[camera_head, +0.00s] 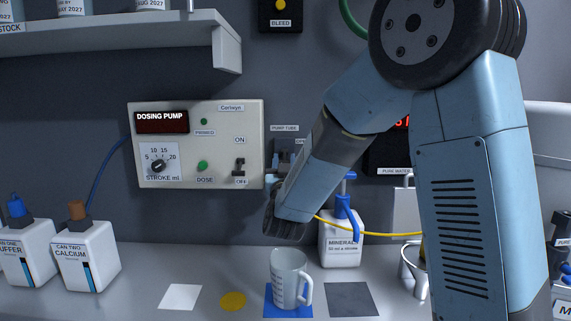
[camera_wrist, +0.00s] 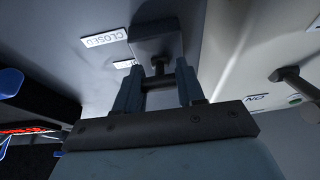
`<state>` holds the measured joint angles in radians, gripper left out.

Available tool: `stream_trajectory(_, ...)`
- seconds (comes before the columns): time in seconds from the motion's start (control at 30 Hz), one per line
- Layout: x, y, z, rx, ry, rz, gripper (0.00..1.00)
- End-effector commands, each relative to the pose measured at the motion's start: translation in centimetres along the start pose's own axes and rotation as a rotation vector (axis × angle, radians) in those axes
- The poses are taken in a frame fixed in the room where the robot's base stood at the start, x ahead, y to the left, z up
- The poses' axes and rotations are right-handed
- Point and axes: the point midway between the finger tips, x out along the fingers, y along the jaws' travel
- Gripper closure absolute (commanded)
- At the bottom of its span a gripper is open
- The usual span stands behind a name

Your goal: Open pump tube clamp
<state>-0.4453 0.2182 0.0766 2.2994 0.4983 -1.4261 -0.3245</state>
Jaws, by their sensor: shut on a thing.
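The pump tube clamp (camera_wrist: 155,42) is a dark grey block on the wall in the wrist view, with a short handle (camera_wrist: 158,68) standing out from it. A sign reading CLOSED (camera_wrist: 103,38) is beside it, upside down in this view. My gripper (camera_wrist: 158,86) is shut on the handle, one blue-grey finger on each side. In the head view a PUMP TUBE label (camera_head: 284,128) is on the wall right of the dosing pump (camera_head: 196,143).
The pump's ON/OFF switch (camera_head: 240,168) is close left of my arm and shows in the wrist view (camera_wrist: 290,78). A measuring jug (camera_head: 288,280) stands on a blue mat below. A MINERAL can (camera_head: 341,237) stands to the right. A yellow tube (camera_head: 385,234) runs behind my arm.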

Motion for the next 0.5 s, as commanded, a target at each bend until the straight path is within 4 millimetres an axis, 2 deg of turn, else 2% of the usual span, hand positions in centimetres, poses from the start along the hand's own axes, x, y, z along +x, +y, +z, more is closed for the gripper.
stream_trajectory(0.27,0.0,0.0,-0.2,-0.001,-0.034,0.010,0.93)
stream_trajectory(0.5,0.1,0.0,-1.0,0.000,-0.155,0.010,0.93)
